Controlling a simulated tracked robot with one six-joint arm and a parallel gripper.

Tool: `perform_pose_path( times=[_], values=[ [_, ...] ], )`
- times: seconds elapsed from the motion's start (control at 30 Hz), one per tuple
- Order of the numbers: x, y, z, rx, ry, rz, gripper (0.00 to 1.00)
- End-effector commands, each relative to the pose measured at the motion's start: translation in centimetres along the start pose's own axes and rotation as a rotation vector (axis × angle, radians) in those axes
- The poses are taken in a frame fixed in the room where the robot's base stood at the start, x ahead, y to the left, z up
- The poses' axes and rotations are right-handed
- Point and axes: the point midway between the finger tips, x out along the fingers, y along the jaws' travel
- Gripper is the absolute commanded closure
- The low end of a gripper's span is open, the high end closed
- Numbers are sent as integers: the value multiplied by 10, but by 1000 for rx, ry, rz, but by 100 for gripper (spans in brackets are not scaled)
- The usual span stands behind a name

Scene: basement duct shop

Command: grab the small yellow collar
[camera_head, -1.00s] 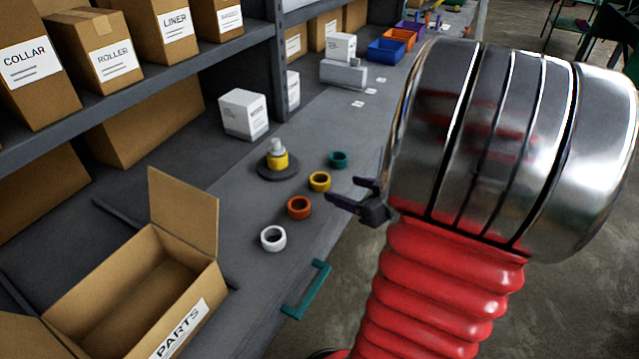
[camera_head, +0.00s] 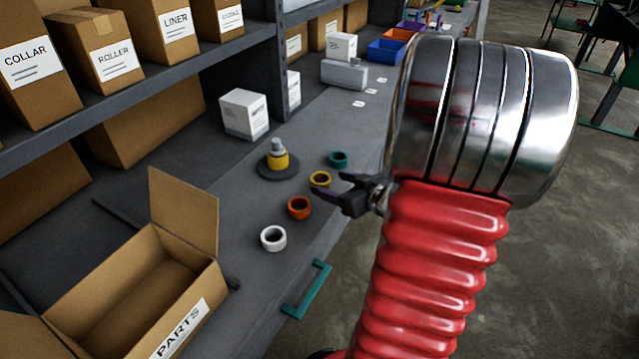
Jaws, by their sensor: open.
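A small yellow collar (camera_head: 320,180) lies flat on the grey bench, in a row of rings between the orange ring (camera_head: 299,208) and the teal ring (camera_head: 338,159). Another yellow ring (camera_head: 279,161) sits around a grey post on a round dark base (camera_head: 277,172) to its left. My gripper (camera_head: 329,187) is open and empty. Its dark fingers point left, and their tips appear just beside the collar's lower right side. I cannot tell whether they touch it or how high above the bench they are.
A white ring (camera_head: 273,238) ends the row at the near side. An open PARTS box (camera_head: 190,318) stands at the near left, a white box (camera_head: 244,113) behind the post. A teal handle (camera_head: 307,290) sticks out at the bench's front edge. Shelving with labelled cartons lines the left.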

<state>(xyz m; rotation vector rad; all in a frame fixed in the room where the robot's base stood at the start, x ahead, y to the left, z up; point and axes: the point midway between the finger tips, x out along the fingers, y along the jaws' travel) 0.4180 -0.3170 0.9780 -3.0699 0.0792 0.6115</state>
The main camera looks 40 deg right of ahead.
Motion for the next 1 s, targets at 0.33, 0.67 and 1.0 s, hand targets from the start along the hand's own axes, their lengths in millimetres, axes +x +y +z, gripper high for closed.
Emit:
perform_pose_path(
  times=[0.33,0.67,1.0],
  values=[
    [38,2,-1,0,0,-1,38],
    [39,2,-1,0,0,0,38],
    [38,2,-1,0,0,0,45]
  ],
)
